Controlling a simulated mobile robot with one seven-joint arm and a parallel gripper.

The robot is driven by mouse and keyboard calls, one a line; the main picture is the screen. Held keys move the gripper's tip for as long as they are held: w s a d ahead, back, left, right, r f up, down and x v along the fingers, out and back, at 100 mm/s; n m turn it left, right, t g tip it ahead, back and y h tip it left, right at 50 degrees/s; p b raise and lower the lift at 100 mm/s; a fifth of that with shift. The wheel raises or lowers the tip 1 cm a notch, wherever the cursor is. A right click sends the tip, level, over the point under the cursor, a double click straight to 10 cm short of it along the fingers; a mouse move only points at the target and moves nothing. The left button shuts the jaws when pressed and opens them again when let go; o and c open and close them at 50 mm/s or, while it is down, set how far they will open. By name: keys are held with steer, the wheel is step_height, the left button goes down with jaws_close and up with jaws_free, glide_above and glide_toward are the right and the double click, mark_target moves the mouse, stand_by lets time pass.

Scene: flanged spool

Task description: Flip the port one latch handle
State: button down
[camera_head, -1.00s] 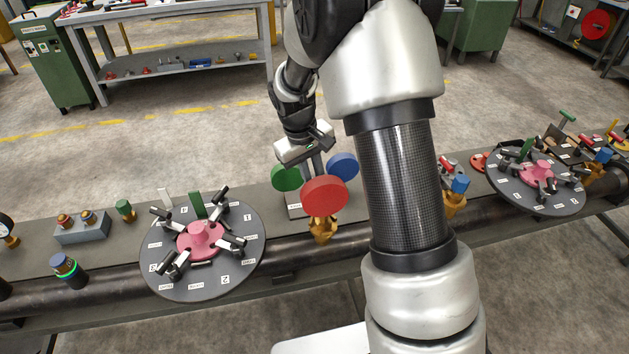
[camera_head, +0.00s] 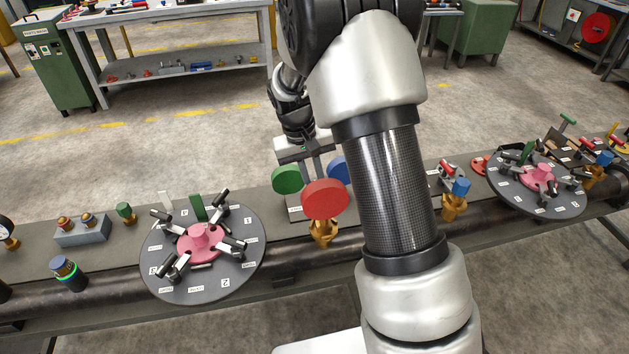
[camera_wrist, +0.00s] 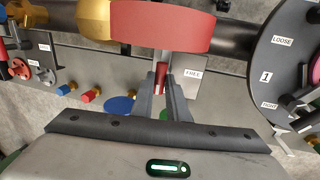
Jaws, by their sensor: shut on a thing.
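My gripper (camera_head: 314,168) is behind a red disc (camera_head: 326,200), above the bench, in the head view. In the wrist view its two fingers (camera_wrist: 162,80) are closed on a small dark-red upright piece (camera_wrist: 161,77), directly below the red disc (camera_wrist: 163,28). I cannot tell surely whether this piece is the port one latch handle. A grey plate (camera_wrist: 203,92) with a small label is beside it. The left round grey plate (camera_head: 163,281) has numbered labels and black-tipped metal latches around a pink hub (camera_head: 200,239). Its label "1" also shows in the wrist view (camera_wrist: 267,77).
A green disc (camera_head: 287,180) and a partly hidden blue disc (camera_head: 338,168) flank the red one. A brass valve (camera_head: 322,232) stands below on a dark pipe. Another round grey plate (camera_head: 506,190) is at right. My forearm covers the middle bench.

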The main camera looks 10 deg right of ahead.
steer(key=c, duration=2)
jaws_free()
steer(key=a+r+p, duration=0.1)
steer(key=a+r, duration=0.2)
steer(key=r, duration=1.4)
steer(key=shift+a, duration=0.2)
steer(key=shift+r, duration=0.1)
